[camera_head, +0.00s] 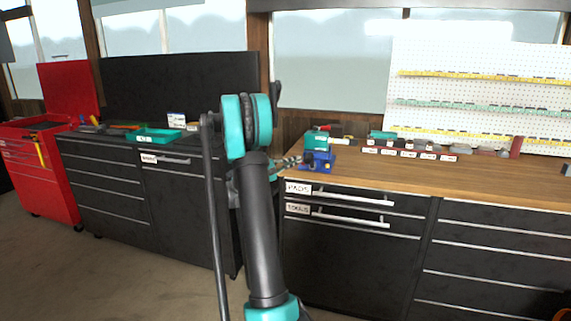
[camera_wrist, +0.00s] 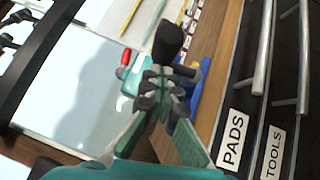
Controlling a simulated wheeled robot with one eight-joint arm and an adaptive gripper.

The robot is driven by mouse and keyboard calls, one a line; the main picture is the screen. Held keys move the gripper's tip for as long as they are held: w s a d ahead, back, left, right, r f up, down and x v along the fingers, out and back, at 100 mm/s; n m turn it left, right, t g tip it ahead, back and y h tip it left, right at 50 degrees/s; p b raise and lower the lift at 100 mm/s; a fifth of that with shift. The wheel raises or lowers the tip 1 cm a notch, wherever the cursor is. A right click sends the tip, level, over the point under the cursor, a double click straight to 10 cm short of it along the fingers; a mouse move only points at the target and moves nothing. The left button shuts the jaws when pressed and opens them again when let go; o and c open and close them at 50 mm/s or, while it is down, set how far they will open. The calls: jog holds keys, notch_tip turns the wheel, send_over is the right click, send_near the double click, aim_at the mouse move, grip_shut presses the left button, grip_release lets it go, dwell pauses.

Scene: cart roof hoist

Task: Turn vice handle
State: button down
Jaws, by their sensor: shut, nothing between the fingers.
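The vice is blue (camera_head: 318,162) and stands on the left end of the wooden workbench. In the wrist view its blue part (camera_wrist: 200,90) shows just right of my fingers and partly behind them. I cannot make out the vice handle clearly; my gripper may hide it. My gripper (camera_wrist: 168,42) is shut and empty, its dark fingertips together in front of the vice. In the head view my gripper (camera_head: 293,161) is small, at the left side of the vice. I cannot tell whether it touches it.
A teal tool with a red part (camera_head: 317,141) lies behind the vice. The wooden bench top (camera_head: 470,178) has clear room to the right, with a row of labelled bins behind. Drawers labelled PADS and TOOLS (camera_head: 350,195) sit below. A black cabinet (camera_head: 105,172) stands left.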

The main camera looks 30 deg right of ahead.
aim_at(306, 157)
jog(key=shift+s+d+r, duration=0.1)
jog(key=shift+s+d, duration=0.1)
jog(key=shift+s, duration=0.05)
jog(key=shift+s+d+r+m+y, duration=0.2)
jog(key=shift+s+r+m+y, duration=0.1)
jog(key=shift+m+y, duration=0.15)
dwell(0.5)
jog(key=m+y, duration=0.1)
jog(key=s+d+r+m+y, duration=0.1)
jog(key=s+d+m+y, duration=0.1)
jog(key=shift+s+r+m+t+y, duration=0.2)
jog(key=shift+r+m+t+y, duration=0.05)
jog(key=shift+t, duration=0.05)
jog(key=s+d+m+t+y, duration=0.1)
jog(key=s+d+m+y, duration=0.1)
jog(key=y, duration=0.1)
jog(key=shift+s+t, duration=0.1)
jog(key=shift+t, duration=0.2)
jog(key=s+d+f+m+t+y, duration=0.3)
jog(key=s+f+m+t+y, duration=0.1)
jog(key=f+m+t+y, duration=0.3)
jog(key=shift+d+f+m+t+y, duration=0.35)
jog(key=shift+f+t+y, duration=0.65)
jog(key=shift+t, duration=0.6)
